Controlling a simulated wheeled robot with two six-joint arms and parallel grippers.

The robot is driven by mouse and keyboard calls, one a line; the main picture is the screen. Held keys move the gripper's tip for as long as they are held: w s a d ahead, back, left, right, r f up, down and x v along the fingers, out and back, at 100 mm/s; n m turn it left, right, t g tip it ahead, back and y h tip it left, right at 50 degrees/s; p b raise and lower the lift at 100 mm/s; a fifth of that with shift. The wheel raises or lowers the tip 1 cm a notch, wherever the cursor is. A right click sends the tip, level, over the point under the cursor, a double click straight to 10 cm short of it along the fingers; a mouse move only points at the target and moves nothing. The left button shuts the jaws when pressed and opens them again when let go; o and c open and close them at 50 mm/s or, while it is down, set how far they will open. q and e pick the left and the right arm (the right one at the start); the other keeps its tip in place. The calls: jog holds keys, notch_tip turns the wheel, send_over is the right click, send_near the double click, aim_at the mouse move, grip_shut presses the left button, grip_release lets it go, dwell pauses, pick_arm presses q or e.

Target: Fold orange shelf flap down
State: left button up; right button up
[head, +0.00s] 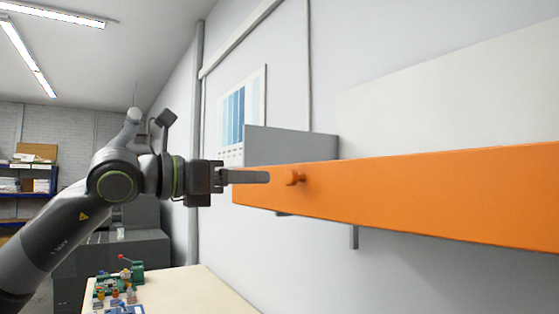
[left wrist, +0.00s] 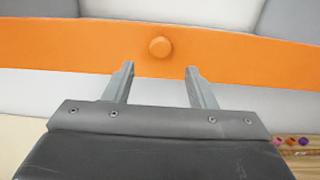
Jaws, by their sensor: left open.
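The orange shelf flap (head: 420,195) is a long panel along the wall, standing with its broad face toward me. A round orange knob (head: 293,177) sticks out near its left end. In the left wrist view the flap (left wrist: 90,45) runs across the top, and the knob (left wrist: 160,47) lies just beyond and between the fingertips. My left gripper (head: 268,177) is open and empty, its fingers pointing at the knob from the left. It also shows in the left wrist view (left wrist: 160,70). I cannot tell whether a finger touches the flap. My right gripper is not in view.
A grey panel (head: 285,146) stands behind the flap's left end, and a grey bracket (head: 354,237) hangs below the flap. A pale table (head: 205,290) is below, with several small coloured items (head: 118,285) on it. The space below the flap looks clear.

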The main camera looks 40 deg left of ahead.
aim_at(287, 178)
pick_arm(q)
jog(key=p+x, duration=0.4)
jog(key=x, duration=0.1)
jog(key=shift+w+d+r+p, duration=0.15)
jog(key=shift+w+p, duration=0.1)
jog(key=shift+p, duration=0.05)
jog(key=shift+p+x, duration=0.5)
jog(key=shift+x, duration=0.3)
grip_shut()
